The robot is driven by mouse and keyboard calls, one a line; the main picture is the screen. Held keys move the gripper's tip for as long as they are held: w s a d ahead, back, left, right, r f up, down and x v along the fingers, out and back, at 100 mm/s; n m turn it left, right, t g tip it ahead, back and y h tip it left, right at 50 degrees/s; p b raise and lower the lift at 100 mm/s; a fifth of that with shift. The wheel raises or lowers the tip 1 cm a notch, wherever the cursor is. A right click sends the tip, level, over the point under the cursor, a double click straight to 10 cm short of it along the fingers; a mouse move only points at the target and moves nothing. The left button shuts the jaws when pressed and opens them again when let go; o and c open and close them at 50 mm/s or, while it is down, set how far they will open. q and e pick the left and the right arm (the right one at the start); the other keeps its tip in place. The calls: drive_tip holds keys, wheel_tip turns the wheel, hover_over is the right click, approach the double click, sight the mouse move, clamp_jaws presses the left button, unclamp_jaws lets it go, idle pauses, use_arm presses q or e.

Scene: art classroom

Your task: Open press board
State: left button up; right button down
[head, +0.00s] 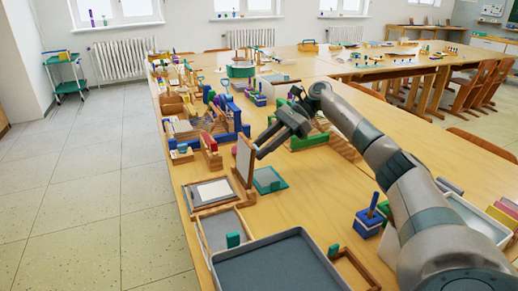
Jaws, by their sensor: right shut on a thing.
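The press board lies near the left edge of the table. Its wooden-framed base (228,198) is flat, with a white sheet (214,190) on a dark inner surface. Its lid (243,160) stands about upright at the base's right side. My right gripper (257,149) reaches in from the right and is shut on the lid's right edge. The fingertips are small in the picture, and the exact contact is hard to see. My left gripper is out of view.
A large grey tray (270,264) and a wooden-framed tray (217,222) sit in front. A teal-framed piece (270,180) lies just right of the lid. Blue blocks (236,117) and wooden blocks crowd behind. Bare tabletop (320,195) shows to the right.

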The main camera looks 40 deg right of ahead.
drive_tip(key=shift+s+a+f, duration=0.1)
drive_tip(key=shift+s+f, duration=0.05)
drive_tip(key=shift+f, duration=0.45)
drive_tip(key=c, duration=1.4)
unclamp_jaws()
drive_tip(key=shift+o, duration=0.6)
drive_tip(key=shift+r, duration=0.2)
drive_tip(key=shift+r, duration=0.1)
drive_tip(key=shift+r, duration=0.1)
